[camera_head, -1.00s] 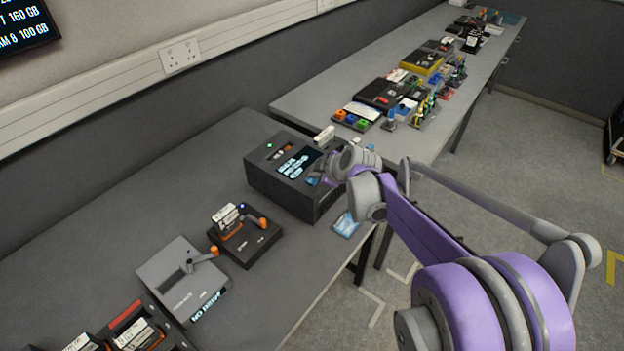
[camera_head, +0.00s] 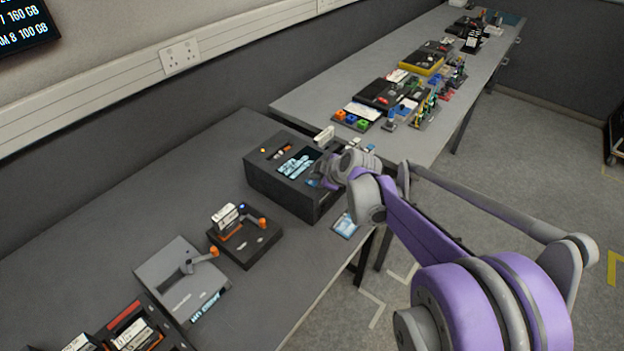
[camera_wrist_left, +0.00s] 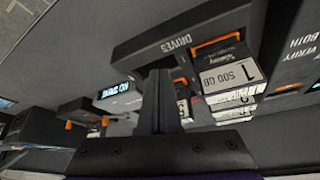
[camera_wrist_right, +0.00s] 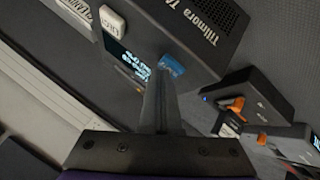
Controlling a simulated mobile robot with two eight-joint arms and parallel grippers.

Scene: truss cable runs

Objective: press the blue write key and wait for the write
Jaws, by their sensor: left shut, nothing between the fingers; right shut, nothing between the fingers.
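The dark writer box (camera_head: 262,180) stands at the far right end of the near bench, with a lit screen (camera_head: 297,165) and an amber light (camera_head: 263,150) on top. Its blue write key (camera_wrist_right: 172,65) shows in the right wrist view, right at my fingertips. My right gripper (camera_wrist_right: 160,82) is shut and empty, its tips against or just over the key; I cannot tell how far the key is down. In the head view my right gripper (camera_head: 327,172) partly hides the key. My left gripper (camera_wrist_left: 158,80) is shut and empty, near the drives rack (camera_wrist_left: 170,40).
A black dock (camera_head: 252,246) with an orange lever and a grey lever device (camera_head: 182,275) stand left of the writer. A blue-and-white card (camera_head: 346,226) lies by the bench's front edge. The further bench (camera_head: 325,88) holds many small parts.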

